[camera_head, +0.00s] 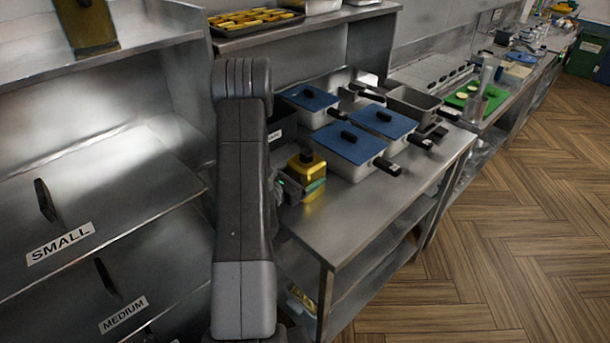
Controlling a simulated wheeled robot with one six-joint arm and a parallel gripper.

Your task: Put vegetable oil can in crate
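A yellow can with a dark cap and a green band (310,182), which looks like the vegetable oil can, is at the left end of the steel table. My arm reaches down in front of the camera, and my gripper (283,188) is at the can's left side. The arm hides most of the gripper, so I cannot tell whether its fingers are open or shut, or whether they touch the can. A dark open container (284,131), possibly the crate, is partly hidden behind my arm, just beyond the can.
Blue-lidded pans (346,144) with black handles stand right of the can. A steel table (372,200) has bare room at its front. A shelf above holds a food tray (252,22). Wooden floor (500,230) is clear at right.

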